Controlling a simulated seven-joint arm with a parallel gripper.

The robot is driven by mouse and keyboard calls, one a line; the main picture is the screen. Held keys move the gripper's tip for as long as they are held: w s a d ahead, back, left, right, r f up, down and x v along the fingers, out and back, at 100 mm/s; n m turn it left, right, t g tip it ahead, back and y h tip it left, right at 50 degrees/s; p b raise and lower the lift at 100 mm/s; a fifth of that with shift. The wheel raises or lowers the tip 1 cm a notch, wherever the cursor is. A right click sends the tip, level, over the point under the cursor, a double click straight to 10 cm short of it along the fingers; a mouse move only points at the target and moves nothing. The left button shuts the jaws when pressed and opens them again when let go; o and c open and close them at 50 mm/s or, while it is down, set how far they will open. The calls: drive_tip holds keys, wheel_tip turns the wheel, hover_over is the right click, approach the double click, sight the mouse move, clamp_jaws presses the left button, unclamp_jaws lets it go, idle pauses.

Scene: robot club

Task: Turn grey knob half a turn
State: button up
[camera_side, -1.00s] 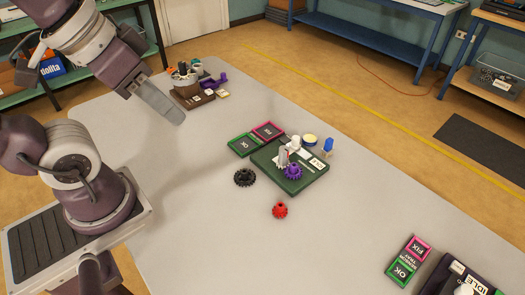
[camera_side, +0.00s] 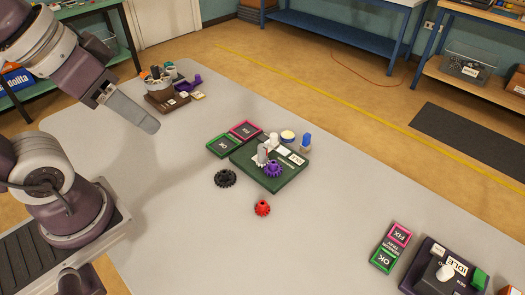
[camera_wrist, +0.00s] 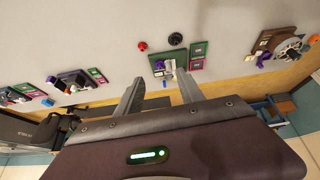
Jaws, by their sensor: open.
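A pale grey-white knob (camera_side: 445,271) stands on a dark box (camera_side: 416,279) labelled IDLE at the lower right of the side view. A grey upright piece (camera_side: 262,154) stands on a green board (camera_side: 283,178) at mid-table, beside a purple gear (camera_side: 273,170). I cannot tell for certain which of these is the grey knob. My gripper (camera_side: 150,125) is raised over the table's left part, well away from both. In the wrist view my gripper (camera_wrist: 157,76) is open and empty, its fingers spread with the board seen beyond them. The dark box (camera_wrist: 72,83) is small and far left there.
A black gear (camera_side: 225,178) and a red gear (camera_side: 262,208) lie before the board. Green OK and pink FIX trays (camera_side: 223,145) adjoin it; another OK/FIX pair (camera_side: 390,247) lies beside the dark box. A brown organiser (camera_side: 165,101) stands at the back left.

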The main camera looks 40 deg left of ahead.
drive_tip(key=w+n+g+h, duration=0.1)
drive_tip(key=w+n+g, duration=0.1)
drive_tip(key=w+n, duration=0.5)
drive_tip(key=n+g+y, duration=0.1)
drive_tip(key=n+g, duration=0.3)
drive_tip(key=n, duration=1.6)
hover_over(263, 147)
wheel_tip(263, 147, down, 21)
wheel_tip(263, 147, down, 6)
drive_tip(key=shift+a+r, duration=0.1)
drive_tip(key=shift+f, duration=0.55)
clamp_jaws()
